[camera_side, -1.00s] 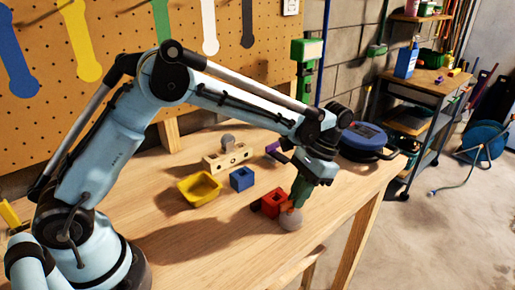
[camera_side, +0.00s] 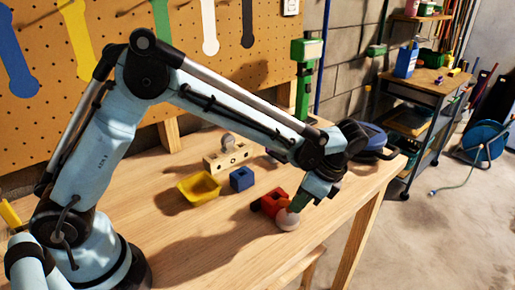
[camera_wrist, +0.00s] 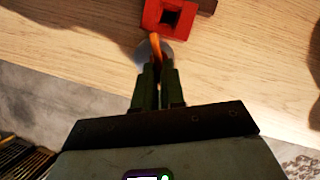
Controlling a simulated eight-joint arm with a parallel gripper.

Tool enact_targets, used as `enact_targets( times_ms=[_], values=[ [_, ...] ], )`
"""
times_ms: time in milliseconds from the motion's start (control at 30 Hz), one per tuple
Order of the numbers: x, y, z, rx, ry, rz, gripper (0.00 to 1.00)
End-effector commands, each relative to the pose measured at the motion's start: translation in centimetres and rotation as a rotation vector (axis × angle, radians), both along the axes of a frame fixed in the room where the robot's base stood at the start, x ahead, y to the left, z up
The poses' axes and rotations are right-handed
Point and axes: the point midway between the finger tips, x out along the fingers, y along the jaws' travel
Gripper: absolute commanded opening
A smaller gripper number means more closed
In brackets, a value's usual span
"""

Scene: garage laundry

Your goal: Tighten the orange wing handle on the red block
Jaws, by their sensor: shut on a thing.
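The red block (camera_side: 270,203) lies near the front right of the wooden bench, and in the wrist view (camera_wrist: 168,24) it shows a dark square hole. The orange wing handle (camera_wrist: 155,43) is a thin upright piece between the block and my gripper, with a pale round piece (camera_side: 288,220) beside it. My gripper (camera_wrist: 158,66) has its green fingers close together, shut on the near end of the orange handle. In the side view, the wrist and fingers (camera_side: 298,205) tilt down to the left and hide most of the handle. How the handle joins the block is hidden.
A blue block (camera_side: 242,180), a yellow tray (camera_side: 188,196) and a light wooden piece with holes (camera_side: 218,164) stand to the left. A blue round item (camera_side: 370,134) is at the back right. The bench's front edge is close to my gripper.

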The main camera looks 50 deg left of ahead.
Motion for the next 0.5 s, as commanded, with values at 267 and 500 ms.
enact_targets(
  times_ms=[267, 500],
  values=[
    [-0.25, -0.2, 0.08, 0.0, -0.002, -0.137, 0.0],
    [-0.32, -0.24, 0.06, -0.001, -0.002, -0.18, 0.0]
  ],
)
